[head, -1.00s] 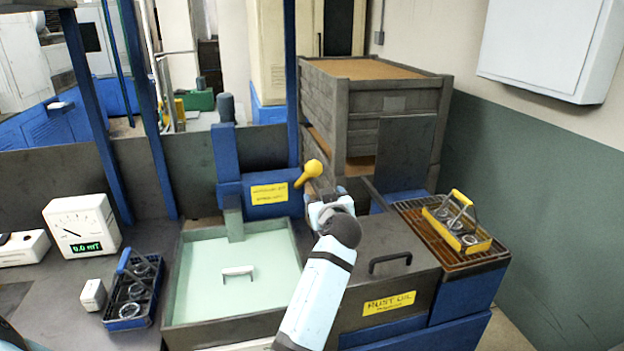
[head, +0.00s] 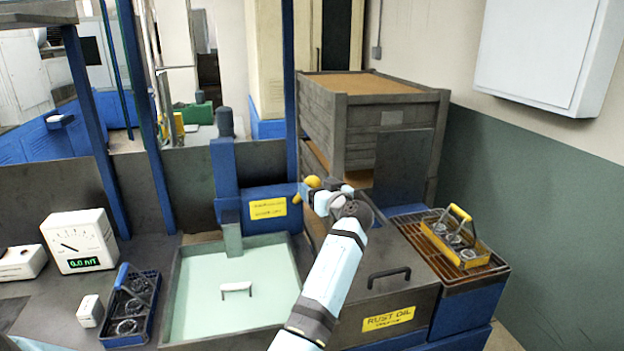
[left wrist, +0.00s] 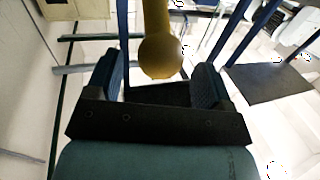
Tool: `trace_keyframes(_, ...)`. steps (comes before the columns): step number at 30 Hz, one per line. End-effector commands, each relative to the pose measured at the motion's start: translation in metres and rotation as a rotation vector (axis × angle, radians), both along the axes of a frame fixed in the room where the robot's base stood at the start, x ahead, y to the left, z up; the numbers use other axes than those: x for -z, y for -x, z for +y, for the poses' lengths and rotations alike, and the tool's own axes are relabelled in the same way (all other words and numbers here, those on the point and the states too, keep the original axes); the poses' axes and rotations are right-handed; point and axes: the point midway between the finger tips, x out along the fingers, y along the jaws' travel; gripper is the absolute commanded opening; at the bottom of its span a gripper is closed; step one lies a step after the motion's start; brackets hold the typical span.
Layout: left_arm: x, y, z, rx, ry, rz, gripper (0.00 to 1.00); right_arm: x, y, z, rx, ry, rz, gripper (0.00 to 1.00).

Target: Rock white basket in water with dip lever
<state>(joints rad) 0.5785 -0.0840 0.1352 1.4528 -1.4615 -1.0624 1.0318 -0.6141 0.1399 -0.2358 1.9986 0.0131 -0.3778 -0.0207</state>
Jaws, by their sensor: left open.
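The dip lever ends in a yellow ball knob (head: 313,182), beside the blue tank housing with a yellow label. My left gripper (head: 308,192) is at the knob, partly covering it in the head view. In the left wrist view, the yellow knob (left wrist: 160,57) lies between and just beyond the open fingers of my left gripper (left wrist: 155,82), with gaps on both sides. The white basket (head: 236,288) shows only as a white handle above the pale green water (head: 200,302); its body is hidden. My right gripper is out of view.
Right of the water tank stands a lidded rust oil tank (head: 388,316). A yellow basket (head: 455,240) with rings sits on a rack at the right. A blue basket (head: 130,312) and a meter (head: 80,242) stand at the left. Wooden crates (head: 375,120) rise behind.

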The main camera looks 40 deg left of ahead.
Motion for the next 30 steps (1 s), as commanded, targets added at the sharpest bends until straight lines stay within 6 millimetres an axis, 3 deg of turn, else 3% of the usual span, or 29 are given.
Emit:
trace_keyframes(6, -0.001, -0.011, 0.024, 0.0, 0.0, 0.001, 0.75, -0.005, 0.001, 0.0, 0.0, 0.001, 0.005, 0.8)
trace_keyframes(17, 0.001, -0.013, 0.029, 0.001, 0.0, 0.0, 0.75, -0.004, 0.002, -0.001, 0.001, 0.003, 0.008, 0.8)
trace_keyframes(20, 0.001, -0.013, 0.029, 0.001, 0.001, 0.0, 0.56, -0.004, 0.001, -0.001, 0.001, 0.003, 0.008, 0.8)
trace_keyframes(26, 0.001, -0.013, 0.029, 0.001, 0.001, 0.0, 0.1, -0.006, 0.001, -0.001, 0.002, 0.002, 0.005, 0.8)
trace_keyframes(30, 0.004, -0.013, 0.028, 0.001, -0.002, -0.002, 0.08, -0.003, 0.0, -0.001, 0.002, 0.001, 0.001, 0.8)
